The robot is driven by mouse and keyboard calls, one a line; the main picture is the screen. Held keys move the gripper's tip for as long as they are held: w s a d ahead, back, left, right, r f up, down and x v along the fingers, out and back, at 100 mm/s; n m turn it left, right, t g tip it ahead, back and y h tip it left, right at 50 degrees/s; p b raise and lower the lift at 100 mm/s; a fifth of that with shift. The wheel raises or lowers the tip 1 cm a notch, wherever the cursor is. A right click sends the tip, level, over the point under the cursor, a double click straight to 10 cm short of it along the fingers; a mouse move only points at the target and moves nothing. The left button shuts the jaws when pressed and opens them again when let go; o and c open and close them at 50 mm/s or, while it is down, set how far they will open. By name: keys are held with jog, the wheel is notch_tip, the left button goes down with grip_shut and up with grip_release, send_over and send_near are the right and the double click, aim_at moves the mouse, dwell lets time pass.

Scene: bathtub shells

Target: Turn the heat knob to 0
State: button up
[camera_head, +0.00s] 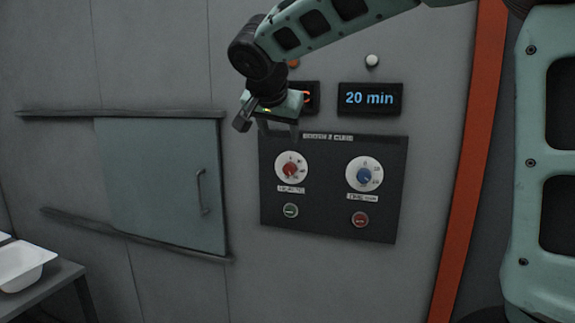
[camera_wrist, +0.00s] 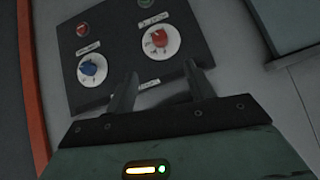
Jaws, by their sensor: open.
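The red knob (camera_head: 290,169), which looks like the heat knob, sits on a white dial at the left of the dark control panel (camera_head: 325,222). Its label is too blurred to read. In the wrist view the red knob (camera_wrist: 160,38) appears upside down, ahead of the fingers. My gripper (camera_head: 279,131) is open and empty, over the panel's upper left edge, above the red knob in the picture and apart from it. Its two fingers also show in the wrist view (camera_wrist: 160,78). The display above the red knob (camera_head: 313,98) is mostly hidden by my gripper; only a red "C" shows.
A blue knob (camera_head: 364,176) sits to the right on the panel, under a display (camera_head: 370,98) reading "20 min". A green button (camera_head: 290,210) and a red button (camera_head: 360,219) are below. A sliding door (camera_head: 160,185) is left; white shells (camera_head: 22,265) lie on a table.

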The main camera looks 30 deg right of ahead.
aim_at(288, 169)
jog(key=p+x, duration=0.4)
jog(key=x, duration=1.2)
jog(key=shift+f, duration=0.25)
jog(key=c, duration=1)
